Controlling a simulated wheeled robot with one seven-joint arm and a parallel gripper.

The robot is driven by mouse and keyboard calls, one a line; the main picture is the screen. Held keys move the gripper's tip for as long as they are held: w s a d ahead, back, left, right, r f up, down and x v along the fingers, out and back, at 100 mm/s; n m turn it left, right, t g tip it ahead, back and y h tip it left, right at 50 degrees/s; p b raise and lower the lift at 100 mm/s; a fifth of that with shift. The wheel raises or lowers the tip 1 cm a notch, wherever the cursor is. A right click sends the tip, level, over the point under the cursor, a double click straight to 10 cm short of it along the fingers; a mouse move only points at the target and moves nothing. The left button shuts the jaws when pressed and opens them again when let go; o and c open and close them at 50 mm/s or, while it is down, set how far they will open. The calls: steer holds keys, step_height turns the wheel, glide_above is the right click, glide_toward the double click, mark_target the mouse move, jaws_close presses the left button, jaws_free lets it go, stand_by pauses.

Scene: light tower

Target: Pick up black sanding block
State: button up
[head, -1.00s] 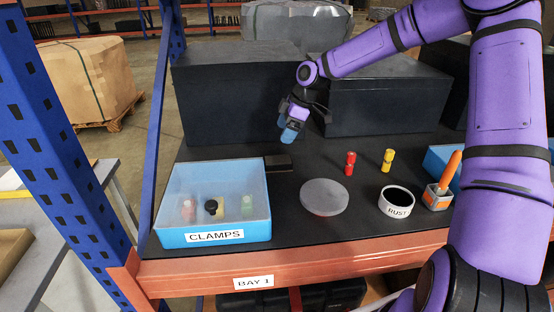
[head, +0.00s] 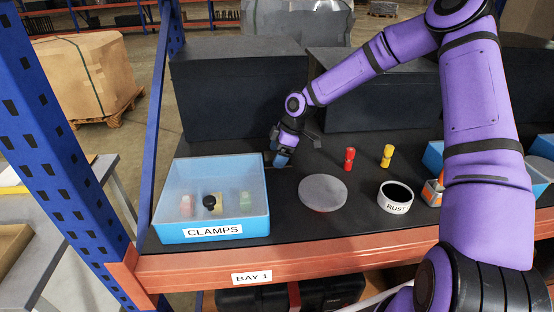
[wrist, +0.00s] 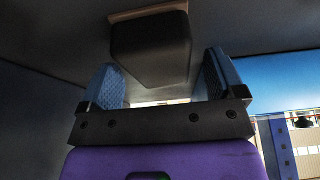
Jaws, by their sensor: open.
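The black sanding block (wrist: 150,48) shows in the wrist view as a dark, rounded box with a tan strip along its far edge. It lies between and just beyond the two blue fingers of my gripper (wrist: 160,78), which are apart and hold nothing. In the head view my gripper (head: 281,160) is low over the dark shelf behind the clamps bin. It hides most of the block there. I cannot tell whether either finger touches the block.
The blue CLAMPS bin (head: 212,233) with several small items stands front left of the gripper. A grey disc (head: 323,192), a red piece (head: 349,159), a yellow piece (head: 387,156) and the RUST ring (head: 396,198) lie right. Dark boxes (head: 240,100) stand behind.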

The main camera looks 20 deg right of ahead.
steer(key=shift+a+f, duration=0.15)
steer(key=shift+f, duration=0.2)
steer(key=shift+f, duration=0.25)
steer(key=shift+c, duration=0.2)
steer(key=c, duration=1)
